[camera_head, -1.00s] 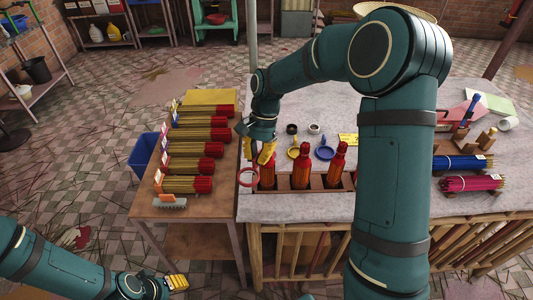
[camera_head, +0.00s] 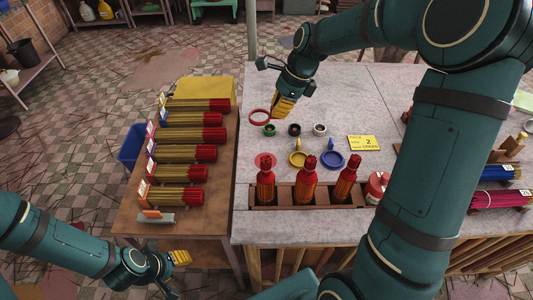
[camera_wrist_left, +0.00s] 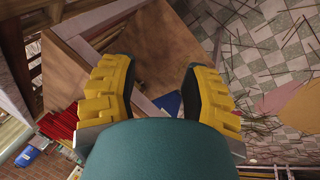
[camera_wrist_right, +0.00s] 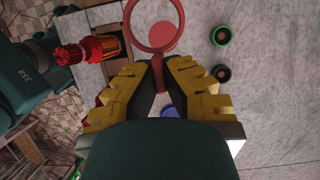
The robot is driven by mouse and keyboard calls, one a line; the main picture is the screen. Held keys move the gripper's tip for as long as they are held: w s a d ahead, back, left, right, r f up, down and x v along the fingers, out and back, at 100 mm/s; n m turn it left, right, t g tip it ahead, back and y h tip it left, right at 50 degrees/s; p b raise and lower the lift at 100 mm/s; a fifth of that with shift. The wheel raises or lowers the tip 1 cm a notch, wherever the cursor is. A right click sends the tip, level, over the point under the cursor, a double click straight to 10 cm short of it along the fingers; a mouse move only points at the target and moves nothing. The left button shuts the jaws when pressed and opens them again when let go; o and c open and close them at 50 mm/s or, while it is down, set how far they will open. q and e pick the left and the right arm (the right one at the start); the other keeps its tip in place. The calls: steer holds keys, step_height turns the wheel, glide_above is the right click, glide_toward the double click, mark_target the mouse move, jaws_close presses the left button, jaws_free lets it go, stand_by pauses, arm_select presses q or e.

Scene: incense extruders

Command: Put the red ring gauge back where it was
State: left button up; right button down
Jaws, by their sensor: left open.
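The red ring gauge (camera_head: 260,117) is held by its handle in my right gripper (camera_head: 284,108), at the left part of the grey table. In the right wrist view the ring (camera_wrist_right: 157,50) extends beyond the fingertips (camera_wrist_right: 158,82), which are shut on its handle. A flat red disc mark (camera_head: 265,159) lies on the table behind the leftmost bottle; through the ring it shows partly in the right wrist view (camera_wrist_right: 163,37). A yellow ring gauge (camera_head: 297,159) and a blue ring gauge (camera_head: 332,160) lie right of the mark. My left gripper (camera_head: 182,257) is open and empty, low at left.
Red bottles (camera_head: 305,185) stand in a wooden rack (camera_head: 288,195) along the table's front. Small green (camera_head: 269,130), black (camera_head: 294,130) and white rings lie behind the gauges, beside a yellow card (camera_head: 363,142). Incense bundles (camera_head: 193,134) fill the left wooden table.

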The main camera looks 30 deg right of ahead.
steer(key=b, duration=0.5)
glide_above(276, 161)
step_height(276, 161, down, 8)
steer(key=f, duration=0.1)
step_height(276, 161, down, 10)
steer(key=shift+r+b, duration=0.2)
steer(key=shift+b, duration=0.9)
steer(key=shift+r, duration=0.1)
steer(key=c, duration=1.5)
jaws_free()
steer(key=shift+f, duration=0.2)
steer(key=o, duration=0.4)
steer(key=shift+c, duration=0.2)
